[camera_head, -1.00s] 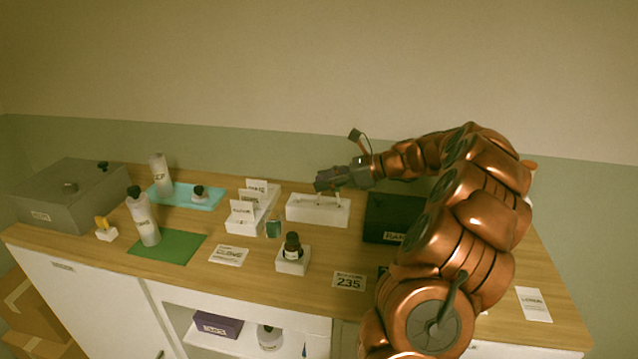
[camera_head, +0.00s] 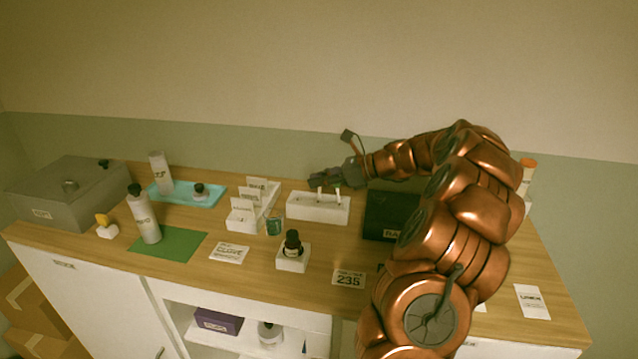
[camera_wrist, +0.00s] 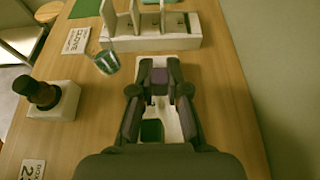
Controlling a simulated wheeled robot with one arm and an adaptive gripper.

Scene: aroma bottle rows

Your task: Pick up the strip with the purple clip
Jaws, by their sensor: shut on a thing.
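My gripper (camera_wrist: 159,72) is shut on a small purple clip (camera_wrist: 159,84), held between its fingertips in the wrist view. The strip itself is hard to make out. In the head view my gripper (camera_head: 318,180) is just behind and above the white strip holder (camera_head: 318,213); the purple clip cannot be told apart from the dark fingers there. Short light pieces stand up from the holder. The holder also shows below the fingers in the wrist view (camera_wrist: 176,125), with a dark green piece (camera_wrist: 152,131) between the fingers.
A white rack with upright cards (camera_head: 240,222) and a small glass (camera_head: 274,226) stand left of the holder. A dark bottle in a white block (camera_head: 291,263) is in front. A black box (camera_head: 380,225) is at the right. The wood counter ahead of the holder is partly clear.

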